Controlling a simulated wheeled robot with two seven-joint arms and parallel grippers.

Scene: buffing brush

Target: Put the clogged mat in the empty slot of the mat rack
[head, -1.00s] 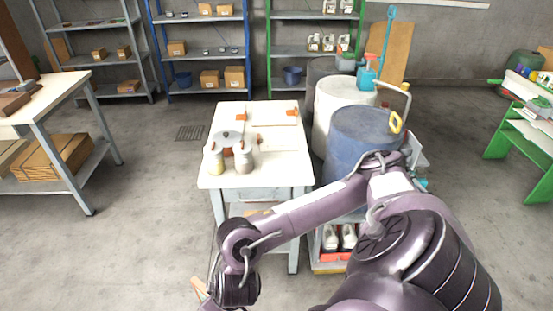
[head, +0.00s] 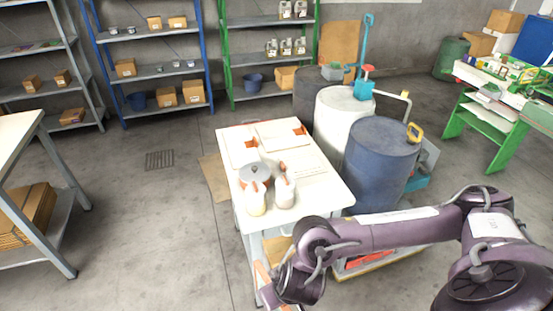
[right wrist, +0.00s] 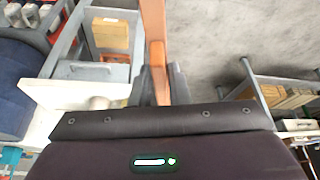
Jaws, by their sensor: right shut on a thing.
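My right gripper (right wrist: 161,88) is shut on a thin orange-brown piece, seen almost edge-on in the right wrist view (right wrist: 154,38). It is likely the clogged mat, but its face is hidden. The gripper's fingers are hidden there by my arm. I cannot make out a mat rack or an empty slot in either view. My left gripper is not in view.
A white table (head: 318,190) with jars and flat boards stands just beyond my right arm. A blue drum (head: 378,165) and a white drum (head: 340,118) stand to its right. A workbench (head: 20,130) is at left; a green bench (head: 490,125) is far right.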

